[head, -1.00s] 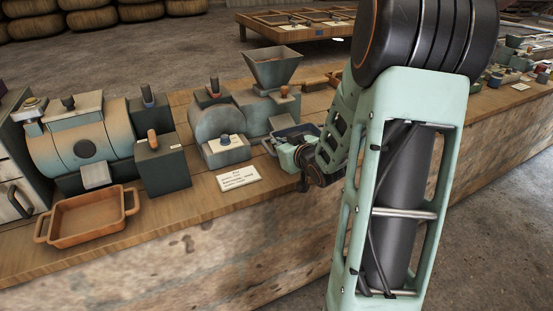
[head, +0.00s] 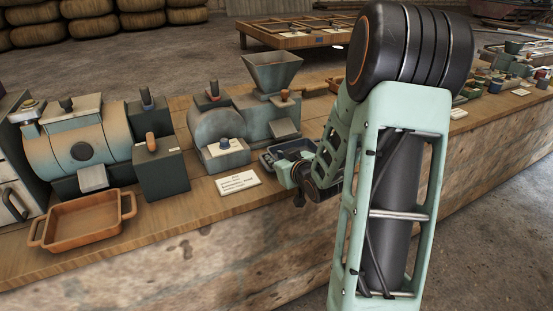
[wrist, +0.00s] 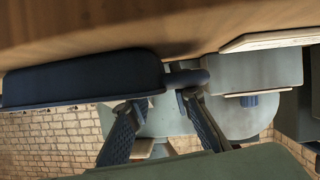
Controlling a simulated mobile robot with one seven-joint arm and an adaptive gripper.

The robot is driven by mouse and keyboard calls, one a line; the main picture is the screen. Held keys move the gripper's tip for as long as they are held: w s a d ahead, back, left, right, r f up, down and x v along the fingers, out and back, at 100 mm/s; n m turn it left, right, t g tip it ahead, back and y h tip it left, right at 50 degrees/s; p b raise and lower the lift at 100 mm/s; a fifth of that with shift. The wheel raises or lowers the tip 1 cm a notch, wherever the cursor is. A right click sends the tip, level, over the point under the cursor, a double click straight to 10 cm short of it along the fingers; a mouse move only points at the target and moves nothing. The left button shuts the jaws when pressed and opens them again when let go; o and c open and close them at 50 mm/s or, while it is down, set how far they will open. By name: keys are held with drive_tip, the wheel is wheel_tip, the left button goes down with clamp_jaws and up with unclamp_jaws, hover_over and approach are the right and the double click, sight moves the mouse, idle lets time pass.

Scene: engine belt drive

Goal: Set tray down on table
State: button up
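A dark blue-grey tray (head: 268,161) is at the near side of the grey hopper machine, just above or on the wooden table (head: 215,215); I cannot tell if it touches. My gripper (head: 290,172) is at its near right side, partly hidden by my arm. In the wrist view the dark tray (wrist: 80,80) shows side-on at left with a looped handle (wrist: 196,77).
An orange-brown tray (head: 84,222) with two handles sits at the left on the table. A white label card (head: 238,182) lies near the front edge. The hopper machine (head: 222,125) and a dark box (head: 160,172) stand behind.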

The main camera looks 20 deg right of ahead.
drive_tip(key=shift+r, duration=0.15)
drive_tip(key=p+v, duration=0.2)
drive_tip(key=v, duration=0.7)
drive_tip(key=shift+w+r+p, duration=0.1)
drive_tip(key=shift+p, duration=0.2)
drive_tip(key=shift+s+f+b, duration=0.2)
drive_tip(key=shift+s+b, duration=0.1)
drive_tip(key=shift+b, duration=0.4)
drive_tip(key=shift+s+r+b, duration=0.2)
drive_tip(key=shift+s+b, duration=0.1)
drive_tip(key=shift+b, duration=0.65)
drive_tip(key=shift+b+v, duration=0.95)
drive_tip(key=shift+b, duration=0.45)
drive_tip(key=shift+r, duration=0.1)
